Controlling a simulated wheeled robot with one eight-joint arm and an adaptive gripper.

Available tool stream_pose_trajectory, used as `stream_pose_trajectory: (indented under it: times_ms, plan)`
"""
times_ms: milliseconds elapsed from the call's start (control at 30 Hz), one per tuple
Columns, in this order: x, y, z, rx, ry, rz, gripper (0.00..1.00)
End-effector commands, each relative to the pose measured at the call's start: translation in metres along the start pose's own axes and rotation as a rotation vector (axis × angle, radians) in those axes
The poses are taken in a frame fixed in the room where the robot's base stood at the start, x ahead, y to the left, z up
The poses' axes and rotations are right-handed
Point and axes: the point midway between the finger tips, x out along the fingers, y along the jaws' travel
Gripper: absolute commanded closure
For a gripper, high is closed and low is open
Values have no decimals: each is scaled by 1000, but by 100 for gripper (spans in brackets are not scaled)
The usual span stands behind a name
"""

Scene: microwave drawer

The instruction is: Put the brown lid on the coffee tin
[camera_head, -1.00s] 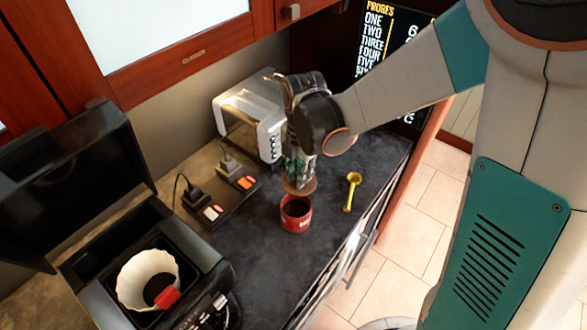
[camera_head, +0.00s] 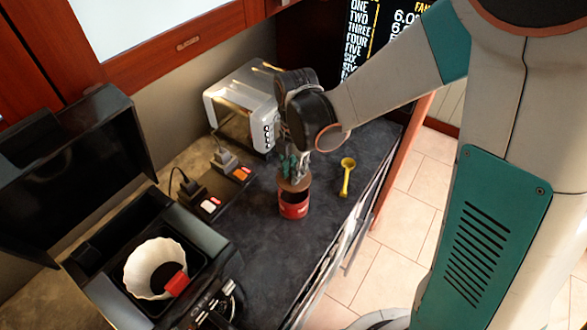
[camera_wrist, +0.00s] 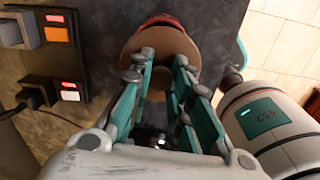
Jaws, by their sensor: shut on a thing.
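The coffee tin (camera_head: 294,210) is red and stands upright on the dark countertop, its dark open mouth partly visible. My gripper (camera_head: 292,172) points down over it and is shut on the brown lid (camera_head: 295,184), a flat round disc. The lid is above the back part of the tin's mouth; whether it touches the rim I cannot tell. In the wrist view the lid (camera_wrist: 152,42) lies at my fingertips (camera_wrist: 162,75), and only a red edge of the tin (camera_wrist: 160,19) shows beyond it.
A silver toaster (camera_head: 243,100) stands behind, left of my gripper. A power strip with plugs (camera_head: 212,205) lies left. An open black coffee machine (camera_head: 150,262) with a white filter is at front left. The counter's front edge is on the right.

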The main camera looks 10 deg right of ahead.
Motion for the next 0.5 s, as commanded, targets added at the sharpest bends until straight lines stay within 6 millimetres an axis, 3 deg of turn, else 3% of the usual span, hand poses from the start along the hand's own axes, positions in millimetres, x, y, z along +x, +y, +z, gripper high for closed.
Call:
stream_pose_trajectory:
  times_ms: [500]
  plan:
    - [46,-1,0,0,0,0,100]
